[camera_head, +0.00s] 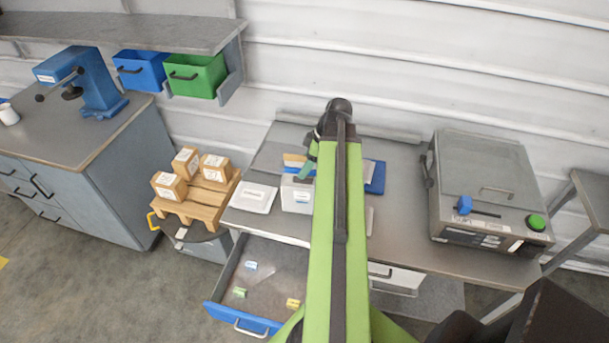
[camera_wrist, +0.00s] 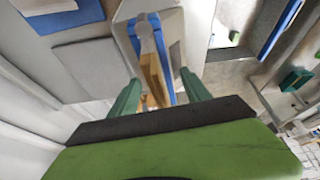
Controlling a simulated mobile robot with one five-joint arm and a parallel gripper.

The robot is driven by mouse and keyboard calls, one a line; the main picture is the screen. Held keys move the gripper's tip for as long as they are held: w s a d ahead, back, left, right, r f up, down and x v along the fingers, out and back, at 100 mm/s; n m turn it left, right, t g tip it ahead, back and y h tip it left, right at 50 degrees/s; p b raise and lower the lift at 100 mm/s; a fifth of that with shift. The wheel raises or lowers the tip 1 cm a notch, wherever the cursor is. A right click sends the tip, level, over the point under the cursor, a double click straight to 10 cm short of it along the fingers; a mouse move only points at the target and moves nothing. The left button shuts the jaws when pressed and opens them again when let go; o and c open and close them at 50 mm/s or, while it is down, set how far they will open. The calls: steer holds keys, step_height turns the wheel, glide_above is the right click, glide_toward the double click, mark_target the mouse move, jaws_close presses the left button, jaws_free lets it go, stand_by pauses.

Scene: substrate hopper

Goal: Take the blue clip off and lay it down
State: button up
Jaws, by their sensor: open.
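My gripper (camera_wrist: 160,88) is open, with its two green fingers spread apart. In the head view my gripper (camera_head: 309,163) is over the white box (camera_head: 297,196) on the table, partly hidden by my arm. In the wrist view a blue strip (camera_wrist: 164,84) and a tan strip (camera_wrist: 153,78) lie between and beyond the fingers, at a white container (camera_wrist: 175,52). The blue strip may be the blue clip; its edges are partly hidden, and I cannot tell whether a finger touches it. A small blue piece (camera_head: 251,265) lies in the open drawer.
A white flat packet (camera_head: 254,197) lies left of the box, and a blue flat thing (camera_head: 376,178) lies right of it. The open drawer (camera_head: 212,283) also holds a green and a yellow piece. A grey machine (camera_head: 484,185) stands at the right; bare tabletop (camera_head: 402,215) lies before it.

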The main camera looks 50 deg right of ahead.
steer(key=shift+r, duration=0.1)
steer(key=shift+c, duration=0.2)
jaws_close()
steer(key=shift+r, duration=0.1)
step_height(320, 180, up, 10)
steer(key=p, duration=1)
steer(key=shift+p, duration=0.3)
step_height(320, 180, up, 7)
steer(key=p, duration=0.6)
steer(key=shift+p, duration=0.35)
